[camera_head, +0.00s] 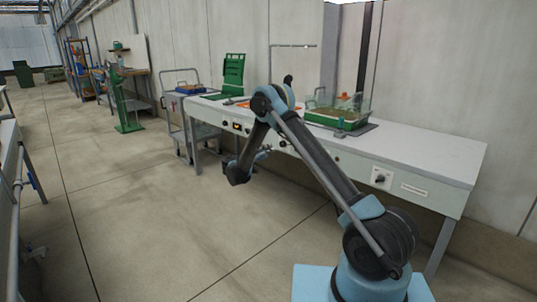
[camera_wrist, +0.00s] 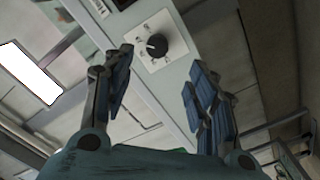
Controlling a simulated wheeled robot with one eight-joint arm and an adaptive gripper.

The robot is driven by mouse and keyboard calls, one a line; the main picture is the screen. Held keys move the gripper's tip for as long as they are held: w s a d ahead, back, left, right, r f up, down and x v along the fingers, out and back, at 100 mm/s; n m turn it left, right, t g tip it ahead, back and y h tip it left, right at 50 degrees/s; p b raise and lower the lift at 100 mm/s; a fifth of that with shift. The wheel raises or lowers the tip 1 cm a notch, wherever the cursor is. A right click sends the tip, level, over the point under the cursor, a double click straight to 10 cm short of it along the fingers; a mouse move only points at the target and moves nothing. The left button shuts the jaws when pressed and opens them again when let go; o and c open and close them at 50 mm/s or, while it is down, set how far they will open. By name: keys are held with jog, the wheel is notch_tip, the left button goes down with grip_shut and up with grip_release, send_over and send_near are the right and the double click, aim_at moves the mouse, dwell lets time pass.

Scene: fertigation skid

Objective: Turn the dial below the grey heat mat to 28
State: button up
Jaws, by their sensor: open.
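In the wrist view, a black round dial (camera_wrist: 157,45) sits on a white plate with printed marks around it, on a pale panel. The numbers are too small to read. My gripper (camera_wrist: 160,62) is open and empty, with the dial beyond and between its fingertips, apart from them. In the head view, my gripper (camera_head: 266,149) is in front of the bench's front panel. A dark grey mat (camera_head: 367,129) lies on the bench under a green tray with a clear cover. I cannot tell which panel dial the wrist view shows.
The long bench (camera_head: 430,155) has several knobs along its front, including a black dial (camera_head: 380,179) on a white plate at the right. A green rack (camera_head: 233,74) stands on its left end. A trolley (camera_head: 185,115) stands beyond. The floor in front is clear.

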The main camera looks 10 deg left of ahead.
send_near(281, 145)
jog(key=shift+m, duration=0.4)
jog(key=x, duration=0.9)
jog(key=shift+w+d, duration=0.15)
jog(key=shift+d, duration=0.05)
dwell(0.4)
jog(key=c, duration=1)
